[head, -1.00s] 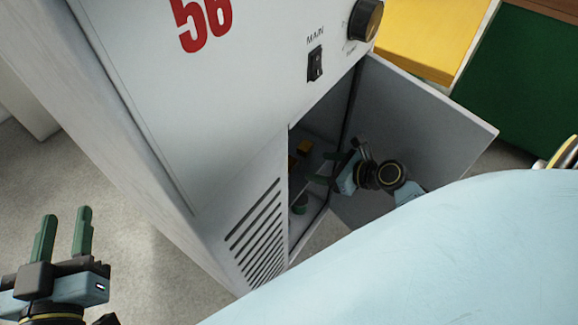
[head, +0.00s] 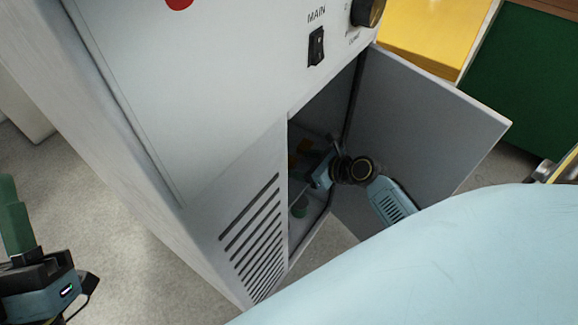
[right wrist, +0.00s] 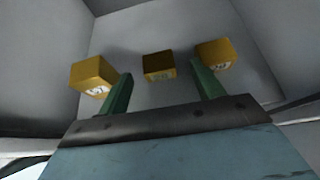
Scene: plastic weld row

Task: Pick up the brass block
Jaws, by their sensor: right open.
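Three brass-coloured blocks show in the right wrist view inside the cabinet: a left block (right wrist: 93,76), a darker middle block (right wrist: 158,67) and a right block (right wrist: 214,54). My left gripper (head: 14,212) is cut off at the left edge.
The cabinet walls close in around the blocks. Yellow and green furniture stands behind.

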